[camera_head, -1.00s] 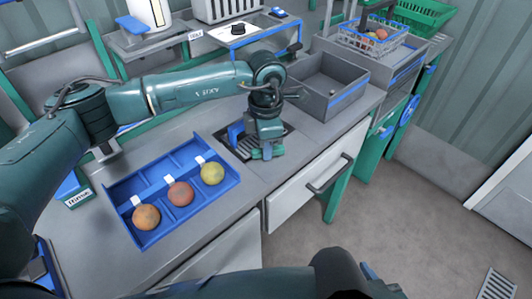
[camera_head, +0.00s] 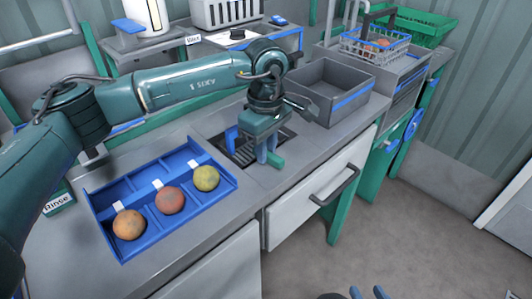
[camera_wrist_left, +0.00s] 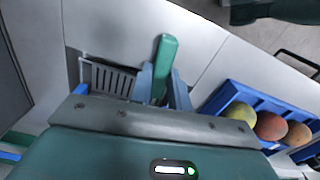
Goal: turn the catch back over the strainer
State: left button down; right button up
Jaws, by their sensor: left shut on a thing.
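The strainer is a dark slotted grate (camera_head: 279,143) set into the grey counter. It also shows in the left wrist view (camera_wrist_left: 108,80). The green catch (camera_head: 276,160) is a small bar at the strainer's front right corner. In the left wrist view the catch (camera_wrist_left: 165,58) stands between the fingers and points away from the grate, over bare counter. My left gripper (camera_head: 267,153) points down and is shut on the catch; it hides part of the strainer. My right gripper (camera_head: 368,293) shows only its two blue fingertips, apart and empty, at the bottom edge.
A blue tray (camera_head: 150,247) with three round fruits lies left of the strainer. A blue upright piece (camera_head: 231,139) stands at the strainer's left side. A grey bin (camera_head: 335,108) is behind on the right. A drawer with a handle (camera_head: 334,187) is below the counter.

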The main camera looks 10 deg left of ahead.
pick_arm(q)
jog(key=shift+m, duration=0.5)
jog(key=shift+b, duration=0.3)
pick_arm(e)
jog(key=shift+s+d, duration=0.15)
jog(key=shift+d, duration=0.1)
pick_arm(q)
jog(key=shift+m, duration=0.3)
pick_arm(e)
jog(key=shift+r, duration=0.2)
pick_arm(q)
jog(key=c, duration=1.3)
grip_release()
jog(key=shift+r, duration=0.1)
pick_arm(e)
jog(key=shift+f, duration=0.1)
pick_arm(q)
notch_tip(320, 180, up, 13)
pick_arm(e)
jog(key=shift+a, duration=0.15)
